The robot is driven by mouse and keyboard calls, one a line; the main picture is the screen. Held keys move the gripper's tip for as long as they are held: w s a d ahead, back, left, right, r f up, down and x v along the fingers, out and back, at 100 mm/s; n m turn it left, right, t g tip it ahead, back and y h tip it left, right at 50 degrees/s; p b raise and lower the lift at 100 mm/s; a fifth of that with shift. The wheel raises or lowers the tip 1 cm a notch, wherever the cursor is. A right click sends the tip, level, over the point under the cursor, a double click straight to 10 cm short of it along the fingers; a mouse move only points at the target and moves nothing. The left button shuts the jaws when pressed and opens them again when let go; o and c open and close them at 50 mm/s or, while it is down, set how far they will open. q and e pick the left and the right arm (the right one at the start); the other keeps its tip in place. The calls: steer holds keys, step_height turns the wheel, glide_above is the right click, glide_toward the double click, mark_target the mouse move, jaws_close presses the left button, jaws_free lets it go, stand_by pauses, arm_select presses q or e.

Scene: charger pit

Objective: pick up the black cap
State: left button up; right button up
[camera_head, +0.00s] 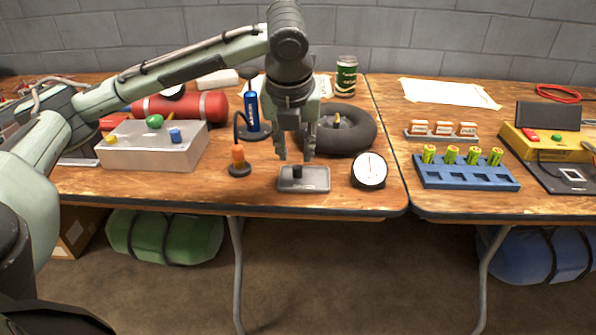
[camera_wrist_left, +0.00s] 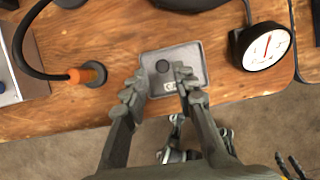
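The small black cap (camera_head: 297,171) stands on a grey tray (camera_head: 318,184) near the front edge of the left table. In the left wrist view the cap (camera_wrist_left: 162,66) sits toward the upper left of the tray (camera_wrist_left: 195,87). My left gripper (camera_head: 295,158) hangs above the tray, fingers pointing down. It is open and empty, and in the left wrist view its fingertips (camera_wrist_left: 159,77) show on either side of the cap, apart from it.
A round gauge (camera_head: 369,170) stands right of the tray. An orange nozzle with a black hose (camera_head: 238,158) stands left of it. A black inner tube (camera_head: 350,135) lies behind. A grey box (camera_head: 150,152) sits further left. A blue battery holder (camera_head: 465,175) is on the right table.

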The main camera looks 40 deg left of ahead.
mark_target(298, 165)
arm_select(q)
steer(key=x, duration=0.4)
steer(key=shift+d+f+b, duration=0.1)
steer(key=shift+f+b, duration=0.2)
steer(key=shift+b, duration=0.1)
arm_select(e)
steer(key=shift+v, duration=1.15)
arm_select(q)
steer(key=shift+c, duration=0.3)
arm_select(e)
steer(key=shift+d, duration=0.25)
arm_select(q)
steer(key=c, duration=0.5)
steer(key=shift+o, duration=0.2)
steer(key=shift+r, duration=0.1)
steer(key=shift+r, duration=0.2)
step_height(298, 165, up, 3)
steer(key=shift+r+p, duration=0.2)
steer(key=shift+p, duration=0.3)
steer(key=s+a+r, duration=0.7)
steer(key=s+a, duration=0.1)
steer(key=shift+s+p, duration=0.25)
steer(key=shift+p, duration=0.05)
arm_select(e)
steer(key=x, duration=0.3)
steer(key=shift+a+f, duration=0.25)
steer(key=shift+f, duration=0.15)
